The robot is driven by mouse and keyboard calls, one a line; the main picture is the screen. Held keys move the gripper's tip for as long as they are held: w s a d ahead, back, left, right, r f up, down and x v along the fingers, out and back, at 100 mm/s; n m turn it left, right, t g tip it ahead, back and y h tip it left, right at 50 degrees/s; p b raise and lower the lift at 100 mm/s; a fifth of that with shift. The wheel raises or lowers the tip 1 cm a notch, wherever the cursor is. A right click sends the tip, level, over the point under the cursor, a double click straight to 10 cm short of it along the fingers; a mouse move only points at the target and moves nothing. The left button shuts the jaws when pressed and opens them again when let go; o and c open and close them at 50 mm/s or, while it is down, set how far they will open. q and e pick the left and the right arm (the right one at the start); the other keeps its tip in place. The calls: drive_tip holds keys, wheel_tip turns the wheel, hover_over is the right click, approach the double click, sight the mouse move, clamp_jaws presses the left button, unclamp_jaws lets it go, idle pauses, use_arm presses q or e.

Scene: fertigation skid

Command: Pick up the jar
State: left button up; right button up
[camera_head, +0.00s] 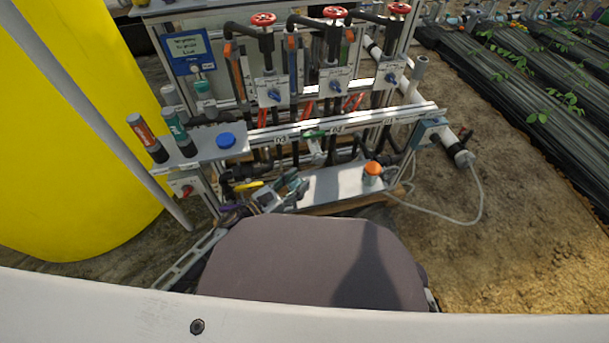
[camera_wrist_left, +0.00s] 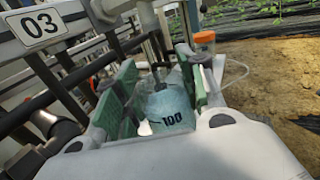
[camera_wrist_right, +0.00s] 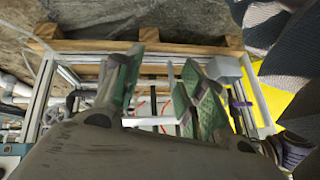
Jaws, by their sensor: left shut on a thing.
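A clear container with pale blue contents and a black "100" mark (camera_wrist_left: 166,108) sits between the green finger pads of my left gripper (camera_wrist_left: 155,100) in the left wrist view. The left gripper is shut on it. In the head view my left gripper (camera_head: 289,184) is low at the front of the skid, and the container cannot be made out there. An orange-lidded jar (camera_head: 372,173) stands on the grey tray to the right of it; it also shows beyond the fingers in the left wrist view (camera_wrist_left: 204,41). My right gripper (camera_wrist_right: 161,85) is open and empty in its wrist view.
A rail with number labels (camera_head: 337,129) runs above the tray (camera_head: 325,190). A shelf (camera_head: 205,150) at left holds several bottles and a blue-capped item (camera_head: 226,140). A yellow tank (camera_head: 70,130) stands at left. A pale hose (camera_head: 478,205) loops over open soil at right.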

sight(291, 186)
use_arm(q)
drive_tip(key=p+v, duration=0.1)
drive_tip(key=v, duration=0.6)
drive_tip(key=shift+s+a+r, duration=0.1)
drive_tip(key=shift+s, duration=0.05)
drive_tip(key=shift+v, duration=1.4)
use_arm(e)
drive_tip(key=shift+w+d+r, duration=0.1)
drive_tip(key=shift+d+r, duration=0.05)
drive_tip(key=shift+r, duration=0.8)
drive_tip(key=shift+w+d+r, duration=0.1)
drive_tip(key=shift+r, duration=0.85)
drive_tip(key=shift+s+d+f+g, duration=0.1)
drive_tip(key=shift+s+f+g, duration=0.05)
drive_tip(key=shift+s+g, duration=0.15)
drive_tip(key=shift+s+d+f, duration=0.1)
drive_tip(key=shift+s+f, duration=0.1)
drive_tip(key=shift+f, duration=0.15)
use_arm(q)
drive_tip(key=shift+a, duration=0.1)
